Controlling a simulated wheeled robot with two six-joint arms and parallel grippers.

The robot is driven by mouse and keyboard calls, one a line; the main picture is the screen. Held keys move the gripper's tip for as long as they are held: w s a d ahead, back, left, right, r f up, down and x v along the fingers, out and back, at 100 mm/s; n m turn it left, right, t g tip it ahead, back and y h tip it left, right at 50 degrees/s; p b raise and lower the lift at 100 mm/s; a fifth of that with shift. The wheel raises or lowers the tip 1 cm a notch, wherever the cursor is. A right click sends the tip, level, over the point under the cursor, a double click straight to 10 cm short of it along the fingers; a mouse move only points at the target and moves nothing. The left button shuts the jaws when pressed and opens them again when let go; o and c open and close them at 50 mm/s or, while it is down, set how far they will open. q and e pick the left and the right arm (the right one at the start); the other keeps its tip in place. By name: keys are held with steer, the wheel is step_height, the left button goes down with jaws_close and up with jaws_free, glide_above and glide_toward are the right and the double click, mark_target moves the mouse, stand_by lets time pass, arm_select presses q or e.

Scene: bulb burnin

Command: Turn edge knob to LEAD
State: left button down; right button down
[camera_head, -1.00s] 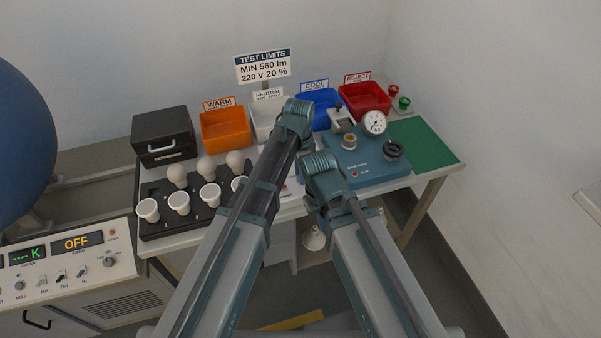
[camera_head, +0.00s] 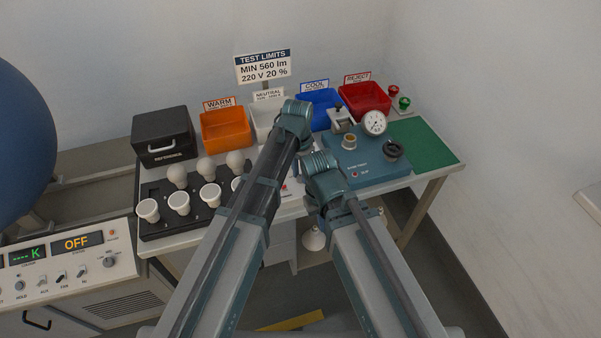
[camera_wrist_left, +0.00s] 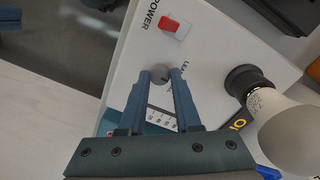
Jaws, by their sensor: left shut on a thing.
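In the left wrist view, a small round grey knob (camera_wrist_left: 160,74) sits on a white panel (camera_wrist_left: 205,55). My left gripper (camera_wrist_left: 161,78) is shut on this knob, with one blue finger on either side of it. Lettering beside the knob is partly hidden by a finger; "LEA" can be read. A red switch (camera_wrist_left: 169,24) marked POWER is beyond the knob. In the head view, my two arms cover most of this panel, and the knob and the left fingertips are hidden. My right gripper cannot be made out in either view.
A bulb (camera_wrist_left: 290,135) with a dark collar is right of the fingers in the wrist view. In the head view, a black tray (camera_head: 160,227) of several bulbs stands left, coloured bins (camera_head: 228,144) line the back, and a blue gauge unit (camera_head: 362,171) stands right. The green mat (camera_head: 425,143) is clear.

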mark_target(298, 177)
arm_select(q)
steer(key=n, duration=0.6)
steer(key=shift+n, duration=0.3)
stand_by(0.5)
steer(key=c, duration=0.6)
jaws_free()
steer(key=shift+r, duration=0.15)
step_height(298, 177, up, 14)
steer(key=p, duration=1.4)
steer(key=shift+a+f, duration=0.2)
steer(key=shift+a, duration=0.1)
steer(key=shift+f, duration=0.1)
